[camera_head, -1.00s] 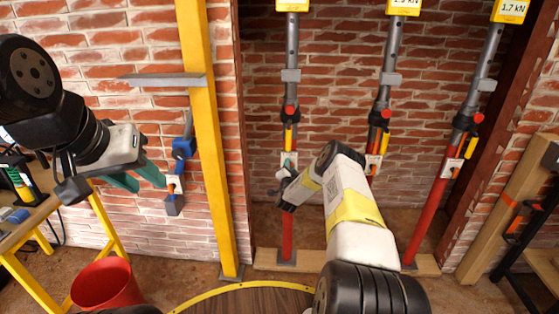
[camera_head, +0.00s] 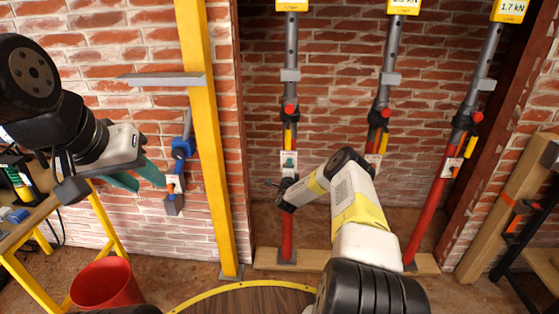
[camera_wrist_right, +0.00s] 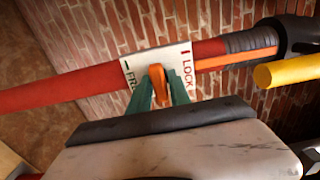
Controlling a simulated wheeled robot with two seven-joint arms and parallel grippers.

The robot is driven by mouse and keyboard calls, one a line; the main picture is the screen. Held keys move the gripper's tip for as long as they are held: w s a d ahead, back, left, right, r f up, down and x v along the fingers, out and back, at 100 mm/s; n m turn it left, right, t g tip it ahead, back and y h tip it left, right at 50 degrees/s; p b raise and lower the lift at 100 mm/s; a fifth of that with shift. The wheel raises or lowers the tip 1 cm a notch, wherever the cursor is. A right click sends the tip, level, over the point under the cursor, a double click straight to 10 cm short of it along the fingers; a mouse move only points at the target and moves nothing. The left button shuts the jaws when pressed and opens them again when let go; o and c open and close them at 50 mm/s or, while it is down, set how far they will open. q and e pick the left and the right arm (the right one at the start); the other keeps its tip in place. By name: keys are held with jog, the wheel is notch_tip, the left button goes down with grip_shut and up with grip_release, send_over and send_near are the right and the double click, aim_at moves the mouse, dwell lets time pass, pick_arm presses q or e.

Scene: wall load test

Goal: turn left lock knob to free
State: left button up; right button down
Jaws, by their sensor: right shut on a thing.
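The left prop (camera_head: 287,230) is a red tube with a grey upper tube. Its white plate (camera_wrist_right: 176,62) reads LOCK on the right and FR, partly covered, on the left in the right wrist view. An orange knob (camera_wrist_right: 158,86) stands on the plate between the two words. My right gripper (camera_wrist_right: 164,92) has its green fingers on either side of the knob and is shut on it. In the head view the plate (camera_head: 283,160) shows with a green finger before it. My left gripper (camera_head: 148,180) is open, its green fingers apart, beside a blue wall fitting (camera_head: 184,148) with an orange knob (camera_head: 173,184).
Two more red props, middle (camera_head: 374,150) and right (camera_head: 437,200), stand to the right on a wooden plank (camera_head: 266,258). A yellow post (camera_head: 207,150) stands between my grippers. A red bucket (camera_head: 103,284) is at lower left. A yellow rod (camera_wrist_right: 285,72) sits close right of the plate.

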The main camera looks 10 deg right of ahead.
jog(key=shift+f, duration=0.1)
dwell(0.4)
jog(key=c, duration=1.4)
grip_release()
jog(key=shift+o, duration=0.2)
jog(key=v, duration=0.8)
